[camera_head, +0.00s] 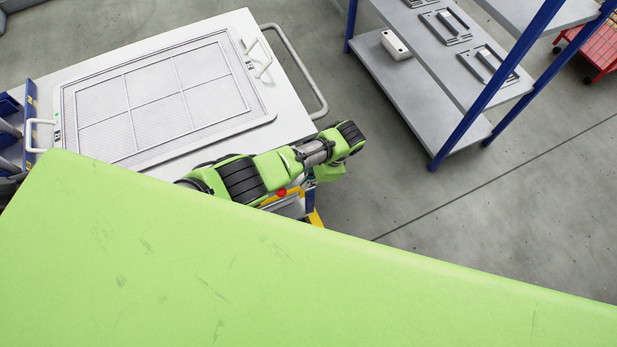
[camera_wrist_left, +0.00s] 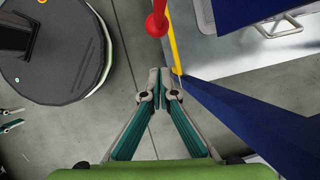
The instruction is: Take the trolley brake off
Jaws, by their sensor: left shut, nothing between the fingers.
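The trolley (camera_head: 290,110) has a white top and stands at the left in the head view. A red knob on a red rod (camera_wrist_left: 157,24), which looks like the brake lever, is at the top of the left wrist view; a small red spot (camera_head: 281,192) shows beside my arm in the head view. My left gripper (camera_wrist_left: 160,80) is shut and empty, just below the red knob in the wrist picture and apart from it. My arm hides its fingers in the head view. My right gripper (camera_wrist_left: 12,118) shows only at the left edge, its fingertips apart.
A blue post (camera_wrist_left: 240,115) and a yellow bar (camera_wrist_left: 174,50) of the trolley are close to the right of my left fingers. A grey handle (camera_head: 300,75) sticks out from the trolley's end. A blue-posted shelf (camera_head: 420,80) stands at the upper right. Bare floor lies between.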

